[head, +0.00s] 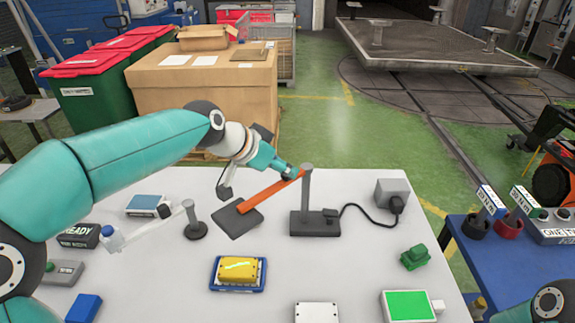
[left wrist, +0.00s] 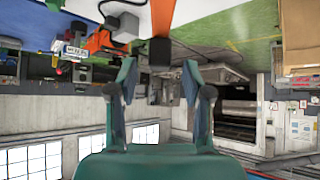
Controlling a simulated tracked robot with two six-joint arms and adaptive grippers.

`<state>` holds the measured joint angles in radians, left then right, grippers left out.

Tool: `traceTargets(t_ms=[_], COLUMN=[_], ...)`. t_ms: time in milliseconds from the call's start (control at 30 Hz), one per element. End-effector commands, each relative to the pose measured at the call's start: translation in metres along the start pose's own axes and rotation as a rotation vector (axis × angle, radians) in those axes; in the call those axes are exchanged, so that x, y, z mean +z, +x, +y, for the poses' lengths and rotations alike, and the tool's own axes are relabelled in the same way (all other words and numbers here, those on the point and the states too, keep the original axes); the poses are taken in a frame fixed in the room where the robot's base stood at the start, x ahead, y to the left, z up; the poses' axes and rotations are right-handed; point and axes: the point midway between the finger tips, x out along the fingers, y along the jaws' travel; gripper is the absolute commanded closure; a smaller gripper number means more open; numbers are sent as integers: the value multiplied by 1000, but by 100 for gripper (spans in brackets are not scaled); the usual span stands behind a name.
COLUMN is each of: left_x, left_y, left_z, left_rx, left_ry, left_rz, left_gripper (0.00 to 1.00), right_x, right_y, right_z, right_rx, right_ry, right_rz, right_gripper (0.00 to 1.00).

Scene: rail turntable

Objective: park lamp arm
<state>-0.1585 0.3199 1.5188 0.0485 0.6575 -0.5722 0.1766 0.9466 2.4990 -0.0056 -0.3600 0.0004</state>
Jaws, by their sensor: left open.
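The lamp arm (head: 268,192) is an orange bar. It slopes from the top of a grey post (head: 307,195) on a dark square base (head: 313,223) down to the left, its low end over a dark grey pad (head: 237,221). My left gripper (head: 292,173) is at the bar's upper part, close to the post; contact cannot be told here. In the left wrist view the open fingers (left wrist: 157,82) have nothing between their tips. The orange bar (left wrist: 161,14) and a dark block (left wrist: 160,51) at its end lie just beyond them. My right gripper is out of view.
A black cable (head: 365,214) runs from the base to a grey box (head: 393,192). A yellow block on a blue tray (head: 262,287), a green block (head: 415,257) and a green-screened device (head: 410,305) are on the white table. A jointed clear arm (head: 155,226) stands left.

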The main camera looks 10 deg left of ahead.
Motion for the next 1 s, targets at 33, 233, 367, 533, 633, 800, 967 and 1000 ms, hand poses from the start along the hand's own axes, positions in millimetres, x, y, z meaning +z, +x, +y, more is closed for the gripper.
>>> traceTargets(t_ms=[33,233,367,533,633,800,967,1000], left_x=[0,0,0,0,0,0,0,0], left_y=[8,28,31,32,32,31,31,31], left_z=[0,0,0,0,0,0,0,0], left_rx=[2,0,0,0,0,0,0,0], left_ry=[-1,-1,0,0,0,1,1,1], left_rz=[-3,-1,0,0,0,0,0,0], left_gripper=[50,50,50,50,58,87,100,100], right_x=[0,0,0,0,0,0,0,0], right_y=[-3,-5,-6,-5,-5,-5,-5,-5], right_z=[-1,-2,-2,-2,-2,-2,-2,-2], right_rx=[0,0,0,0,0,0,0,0], right_ry=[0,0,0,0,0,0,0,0], right_rz=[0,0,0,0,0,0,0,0], right_gripper=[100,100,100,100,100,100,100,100])
